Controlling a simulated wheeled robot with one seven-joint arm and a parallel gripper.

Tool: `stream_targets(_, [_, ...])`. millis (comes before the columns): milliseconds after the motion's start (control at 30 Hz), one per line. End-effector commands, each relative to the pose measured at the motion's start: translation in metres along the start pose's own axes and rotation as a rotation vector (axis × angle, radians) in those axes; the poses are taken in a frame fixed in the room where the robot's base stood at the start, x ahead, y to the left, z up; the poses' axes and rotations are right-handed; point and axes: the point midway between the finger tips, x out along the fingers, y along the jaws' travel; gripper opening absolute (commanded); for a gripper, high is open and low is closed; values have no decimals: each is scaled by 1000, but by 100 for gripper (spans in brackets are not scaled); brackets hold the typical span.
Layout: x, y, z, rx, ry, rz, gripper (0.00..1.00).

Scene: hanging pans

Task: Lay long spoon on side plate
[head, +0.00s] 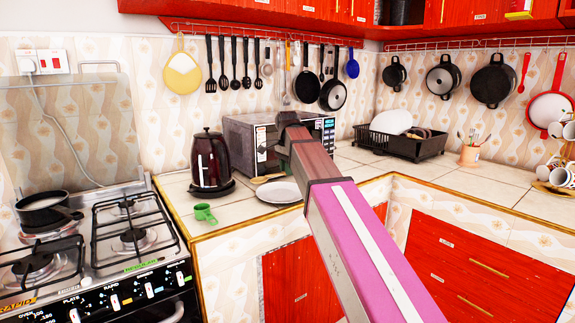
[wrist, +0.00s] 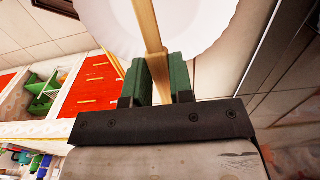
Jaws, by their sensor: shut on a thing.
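The long spoon is a wooden spoon; its pale handle (wrist: 147,28) runs up from between the green fingers of my gripper (wrist: 158,78) in the wrist view. My gripper is shut on the handle. The side plate is white and round (wrist: 205,25), and the handle overlaps it in that view. In the head view the plate (head: 277,193) lies on the counter in front of the microwave, with the spoon's wooden end (head: 265,179) at its back left edge. I cannot tell whether spoon and plate touch. My arm hides the gripper in the head view.
The gas stove (head: 120,235) is at the left. A black dish rack (head: 402,142) stands farther right, with bare counter before it.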

Motion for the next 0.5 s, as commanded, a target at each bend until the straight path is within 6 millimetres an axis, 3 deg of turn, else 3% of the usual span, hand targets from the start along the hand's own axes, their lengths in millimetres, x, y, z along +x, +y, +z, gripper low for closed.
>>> stream_targets(500, [44,0,0,0,0,0,1])
